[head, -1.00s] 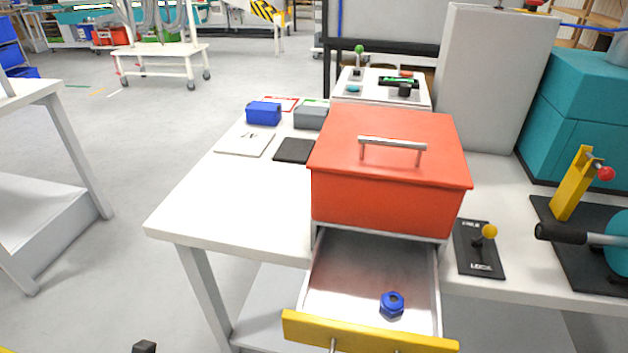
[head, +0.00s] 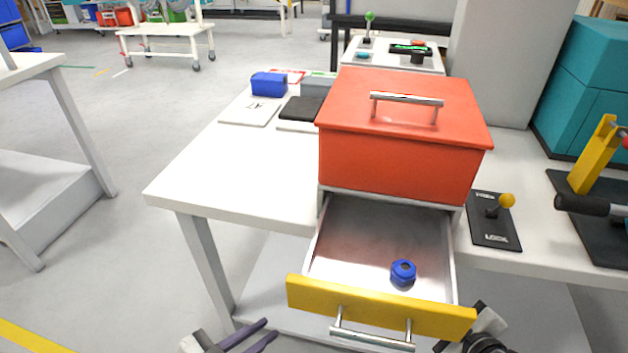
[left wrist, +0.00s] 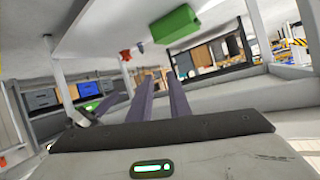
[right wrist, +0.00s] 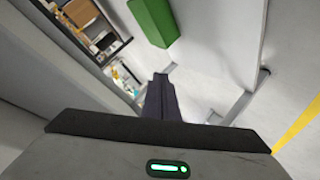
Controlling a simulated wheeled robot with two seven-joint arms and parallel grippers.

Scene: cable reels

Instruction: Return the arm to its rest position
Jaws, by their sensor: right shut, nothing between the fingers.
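My left gripper (head: 271,327) is low in the head view, left of the open drawer. Its two dark fingers are apart with nothing between them, as the left wrist view shows (left wrist: 160,82). My right gripper's fingers are together and empty in the right wrist view (right wrist: 160,82). In the head view, part of my right arm shows at the bottom, by the right end of the drawer front (head: 380,312). A blue nut (head: 403,272) lies in the open drawer, below the red box (head: 400,160). Neither gripper visibly touches anything.
A green block (left wrist: 175,24) shows in the left wrist view. Open floor lies left of the table.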

